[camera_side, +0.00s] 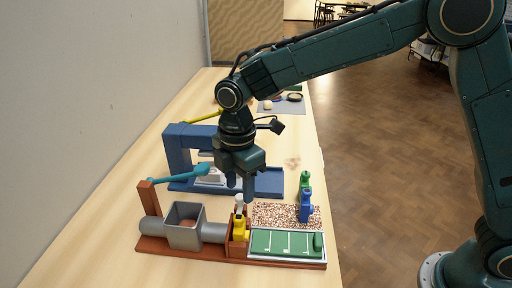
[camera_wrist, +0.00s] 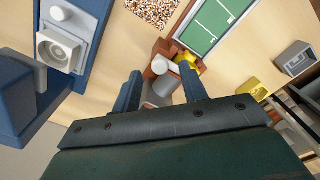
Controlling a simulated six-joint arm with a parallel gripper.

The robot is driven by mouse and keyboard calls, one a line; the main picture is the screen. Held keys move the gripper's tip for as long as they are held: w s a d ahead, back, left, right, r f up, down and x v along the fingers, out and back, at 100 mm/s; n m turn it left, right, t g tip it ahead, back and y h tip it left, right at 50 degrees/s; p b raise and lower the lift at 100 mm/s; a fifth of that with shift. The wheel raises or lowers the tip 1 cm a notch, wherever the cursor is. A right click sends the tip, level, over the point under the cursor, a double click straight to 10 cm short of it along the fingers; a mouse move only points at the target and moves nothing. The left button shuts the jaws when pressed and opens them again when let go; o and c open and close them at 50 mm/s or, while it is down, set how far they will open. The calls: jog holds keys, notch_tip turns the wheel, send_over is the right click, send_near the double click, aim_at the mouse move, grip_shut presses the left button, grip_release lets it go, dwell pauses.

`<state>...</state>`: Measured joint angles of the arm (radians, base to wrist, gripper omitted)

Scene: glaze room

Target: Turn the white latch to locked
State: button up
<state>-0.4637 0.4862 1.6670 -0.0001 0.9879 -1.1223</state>
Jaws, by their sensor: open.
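The white latch (camera_side: 239,203) is a small pale piece above a yellow part (camera_side: 239,228) on the reddish-brown stand. In the wrist view the white latch (camera_wrist: 162,65) shows as a short white cylinder, with the yellow part (camera_wrist: 187,62) beside it. My gripper (camera_side: 240,188) points down just above the latch in the side view. In the wrist view its two fingers (camera_wrist: 161,88) are apart, with the latch just beyond their tips and nothing held. I cannot tell whether the latch stands at its locked position.
A grey box-shaped vessel (camera_side: 185,228) and a teal lever (camera_side: 180,173) are left of the latch. A green tray with white lines (camera_side: 285,243) lies right. Blue (camera_side: 306,207) and green (camera_side: 305,181) pieces stand nearby on a speckled mat (camera_side: 275,215). A blue frame (camera_side: 180,143) stands behind.

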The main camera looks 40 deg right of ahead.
aim_at(241, 196)
notch_tip(241, 196, up, 12)
dwell(0.6)
jog(key=shift+r, duration=0.1)
jog(key=s+d+r+m+t, duration=0.3)
jog(key=s+d+r+m, duration=0.2)
jog(key=s+d+m, duration=0.55)
jog(key=s+d+f+m+t, duration=0.1)
jog(key=s+d+f+m, duration=0.1)
jog(key=s+d+m, duration=0.2)
jog(key=s+d+f+m+t, duration=0.1)
jog(key=s+d+f+m, duration=0.2)
jog(key=s+d, duration=0.3)
jog(key=s, duration=0.4)
jog(key=shift+d+m+t, duration=0.3)
jog(key=shift+d+m, duration=0.05)
